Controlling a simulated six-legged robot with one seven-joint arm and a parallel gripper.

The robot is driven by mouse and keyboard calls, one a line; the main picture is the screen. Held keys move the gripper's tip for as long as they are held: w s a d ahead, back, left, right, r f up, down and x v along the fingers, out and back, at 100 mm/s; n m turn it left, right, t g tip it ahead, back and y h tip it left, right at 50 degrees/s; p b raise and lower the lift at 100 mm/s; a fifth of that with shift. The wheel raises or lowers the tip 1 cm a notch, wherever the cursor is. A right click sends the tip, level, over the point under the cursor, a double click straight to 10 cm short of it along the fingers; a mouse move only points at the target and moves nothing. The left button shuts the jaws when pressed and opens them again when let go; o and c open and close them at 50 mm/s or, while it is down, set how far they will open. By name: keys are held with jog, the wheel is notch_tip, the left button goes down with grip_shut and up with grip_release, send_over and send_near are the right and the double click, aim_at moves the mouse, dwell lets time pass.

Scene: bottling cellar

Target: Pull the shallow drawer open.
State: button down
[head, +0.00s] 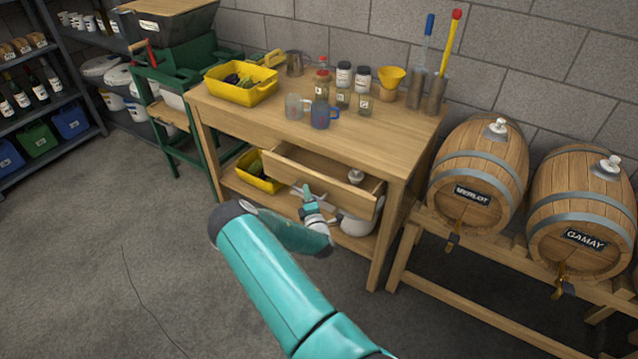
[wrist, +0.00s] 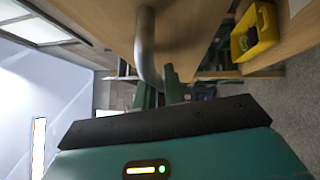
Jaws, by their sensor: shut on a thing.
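The shallow drawer (head: 318,181) sits under the top of the wooden workbench (head: 290,122) in the head view. It is pulled out part way, and its inside shows, with a small pale and metal object (head: 355,176) at its right end. My gripper (head: 306,192) is at the drawer's front, shut on the drawer handle. The handle is mostly hidden by my gripper in the head view. In the wrist view the grey curved handle (wrist: 147,48) runs down to my gripper's fingers (wrist: 163,88).
Jars, mugs, a yellow funnel (head: 391,77) and a yellow crate (head: 241,94) stand on the bench. A lower shelf holds another yellow crate (head: 251,181). Two barrels (head: 478,170) rest on a rack at the right. The floor at the left front is clear.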

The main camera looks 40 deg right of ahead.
jog(key=s+a, duration=0.2)
jog(key=a, duration=0.5)
jog(key=s+a, duration=0.2)
jog(key=a, duration=0.4)
jog(key=shift+s+a, duration=0.4)
jog(key=c, duration=1.5)
grip_release()
jog(key=v, duration=1.4)
jog(key=shift+w+r, duration=0.1)
jog(key=shift+w, duration=0.1)
